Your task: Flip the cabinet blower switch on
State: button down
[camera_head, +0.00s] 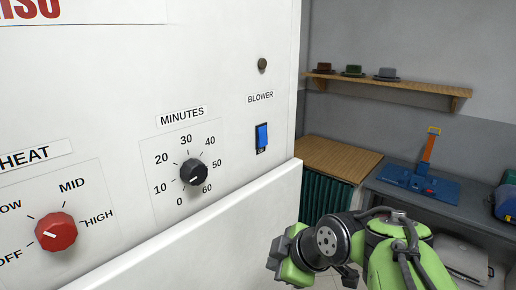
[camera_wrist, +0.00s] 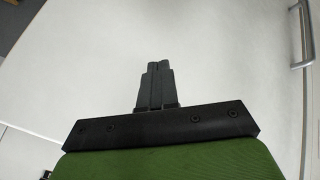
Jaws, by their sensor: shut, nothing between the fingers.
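The blower switch (camera_head: 262,136) is a blue rocker in a dark frame on the white cabinet panel (camera_head: 225,60), below the printed BLOWER label (camera_head: 260,98). Its blue part stands out toward the top of the frame, and a dark strip shows at the bottom. My green and black arm is at the lower right in the head view, below and to the right of the switch, and does not touch it. In the wrist view my gripper (camera_wrist: 156,72) has its dark fingers together and empty, in front of a plain pale surface.
The red heat knob (camera_head: 56,231) and black minutes knob (camera_head: 194,172) are left of the switch. A white ledge (camera_head: 200,235) juts out below. At right are a wooden top (camera_head: 340,157), a blue press-like tool (camera_head: 418,184) and a shelf (camera_head: 400,84) with hats.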

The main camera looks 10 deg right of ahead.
jog(key=w+d+r+n+t+y+p, duration=0.2)
jog(key=d+r+n, duration=0.1)
jog(key=r, duration=0.2)
jog(key=w+d+r+n+t+y+p, duration=0.1)
jog(key=w+d+r+n+y, duration=0.1)
jog(key=w+d+r+n, duration=0.3)
jog(key=s+d+r+n+t+y, duration=0.1)
jog(key=s+r+n, duration=0.1)
jog(key=r, duration=0.3)
jog(key=s+d+r+n+t+y+p, duration=0.1)
jog(key=s+r+t, duration=0.1)
jog(key=r, duration=0.4)
jog(key=shift+s+d+n+t, duration=0.3)
jog(key=shift+s+d+n, duration=0.1)
jog(key=shift+s, duration=0.5)
jog(key=shift+a+r+p, duration=0.1)
jog(key=shift+a+p, duration=0.05)
jog(key=shift+p, duration=0.15)
jog(key=b, duration=0.5)
send_near(264, 143)
jog(key=f, duration=0.1)
jog(key=x, duration=0.2)
jog(key=p+x, duration=0.1)
jog(key=x, duration=0.1)
jog(key=r+x, duration=0.1)
jog(key=x, duration=0.1)
jog(key=shift+w+a+f+p, duration=0.2)
jog(key=shift+w+p, duration=0.1)
jog(key=shift+w, duration=0.1)
